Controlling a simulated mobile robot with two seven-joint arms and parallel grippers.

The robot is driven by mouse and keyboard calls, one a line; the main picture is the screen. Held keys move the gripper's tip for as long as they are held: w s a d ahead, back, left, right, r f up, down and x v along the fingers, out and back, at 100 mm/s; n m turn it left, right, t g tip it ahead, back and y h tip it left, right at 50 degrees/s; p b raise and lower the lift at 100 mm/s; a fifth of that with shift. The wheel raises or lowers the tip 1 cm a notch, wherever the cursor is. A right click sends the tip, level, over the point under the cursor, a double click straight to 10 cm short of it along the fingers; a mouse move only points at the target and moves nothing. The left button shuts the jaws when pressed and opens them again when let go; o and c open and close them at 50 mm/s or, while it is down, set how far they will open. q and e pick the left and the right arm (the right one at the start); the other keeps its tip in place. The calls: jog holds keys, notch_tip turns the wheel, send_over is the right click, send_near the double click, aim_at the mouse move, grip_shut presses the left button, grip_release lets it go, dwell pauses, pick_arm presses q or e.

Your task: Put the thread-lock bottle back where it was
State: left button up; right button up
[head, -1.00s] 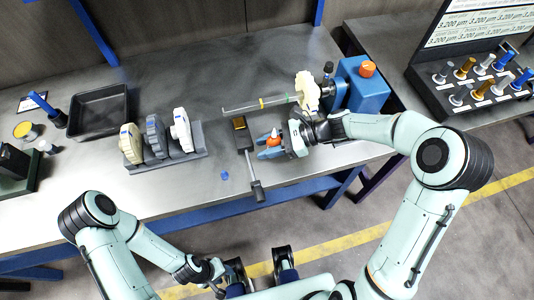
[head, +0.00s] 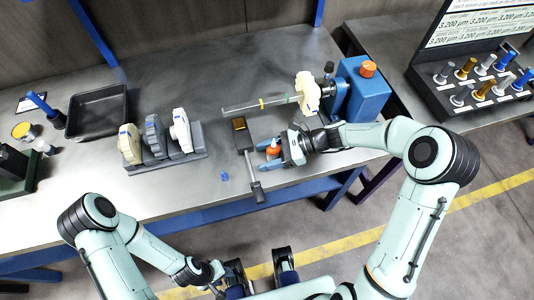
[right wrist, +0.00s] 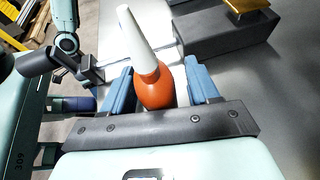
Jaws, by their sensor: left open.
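The thread-lock bottle (head: 273,149) is orange-red with a white pointed nozzle and stands upright at the front part of the bench. My right gripper (head: 265,155) is around it, one blue finger on each side. In the right wrist view the bottle (right wrist: 152,88) sits between the fingers (right wrist: 160,90), close to the left one, with a narrow gap at the right one. That gripper looks open; the bottle's base is hidden. My left gripper (head: 228,279) is open and empty, low in the head view, in front of the bench.
A grey block with a brass-coloured top (head: 239,124) and a bar (head: 252,172) lie just left of the bottle. A rack (head: 166,160) holds cream and grey wheels farther left. A blue machine (head: 362,95) with a clear rod stands behind right. A black tray (head: 97,110) lies at left.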

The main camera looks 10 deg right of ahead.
jog(key=shift+r, duration=0.15)
jog(key=shift+d+r, duration=0.2)
jog(key=shift+d, duration=0.15)
jog(key=p+v, duration=0.1)
jog(key=v, duration=1)
jog(key=shift+d, duration=0.15)
